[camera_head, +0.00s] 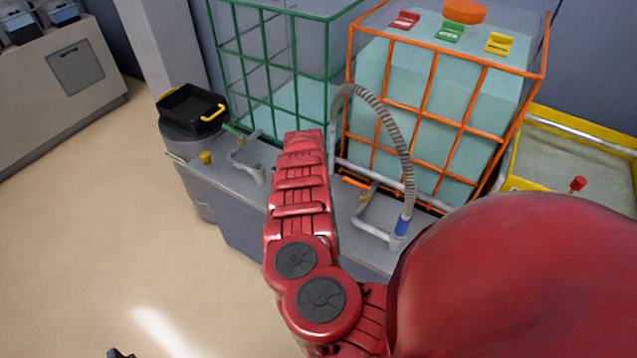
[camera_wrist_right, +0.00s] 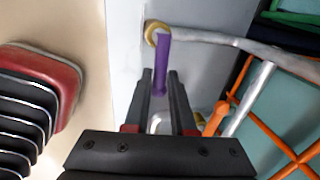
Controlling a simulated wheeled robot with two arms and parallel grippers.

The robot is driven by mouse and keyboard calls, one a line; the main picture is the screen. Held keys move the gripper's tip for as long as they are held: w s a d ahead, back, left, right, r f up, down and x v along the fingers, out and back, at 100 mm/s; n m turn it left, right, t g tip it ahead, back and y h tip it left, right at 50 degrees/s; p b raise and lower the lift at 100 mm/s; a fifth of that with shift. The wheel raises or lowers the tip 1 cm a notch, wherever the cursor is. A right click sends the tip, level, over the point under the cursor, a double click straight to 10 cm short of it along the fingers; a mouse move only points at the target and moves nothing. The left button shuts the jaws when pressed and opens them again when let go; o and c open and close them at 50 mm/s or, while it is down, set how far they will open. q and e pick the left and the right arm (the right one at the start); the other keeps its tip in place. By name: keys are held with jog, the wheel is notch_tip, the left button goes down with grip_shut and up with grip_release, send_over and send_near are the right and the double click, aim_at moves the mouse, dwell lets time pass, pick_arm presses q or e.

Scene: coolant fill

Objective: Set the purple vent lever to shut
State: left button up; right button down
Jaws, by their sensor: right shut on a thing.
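The purple vent lever (camera_wrist_right: 162,58) shows in the right wrist view as an upright purple bar. It hangs from a brass-coloured fitting at the end of a grey pipe (camera_wrist_right: 235,42). My right gripper (camera_wrist_right: 159,85) has its two black fingers on either side of the lever's lower part and is shut on it. In the head view my red right arm hides this gripper and the lever. A small dark piece at the bottom left edge of the head view may be the tip of my left gripper (camera_head: 121,353); its jaws cannot be made out.
An orange-caged tank (camera_head: 418,110) and a green-caged tank (camera_head: 283,70) stand behind a grey bench (camera_head: 225,178). A ribbed hose (camera_head: 397,135) arches down to a blue-collared end. A black tray (camera_head: 190,108) sits at left, a yellow-rimmed basin (camera_head: 585,150) at right. Open floor lies left.

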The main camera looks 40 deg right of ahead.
jog(key=shift+a+m, duration=0.1)
jog(key=shift+m, duration=0.2)
jog(key=c, duration=0.8)
grip_release()
jog(key=shift+o, duration=0.2)
jog(key=s+a+r+p, duration=0.1)
jog(key=a+r+p, duration=0.2)
jog(key=r+p, duration=0.8)
notch_tip(320, 180, up, 6)
jog(key=shift+s+r, duration=0.1)
jog(key=shift+s, duration=0.05)
jog(key=shift+a, duration=0.1)
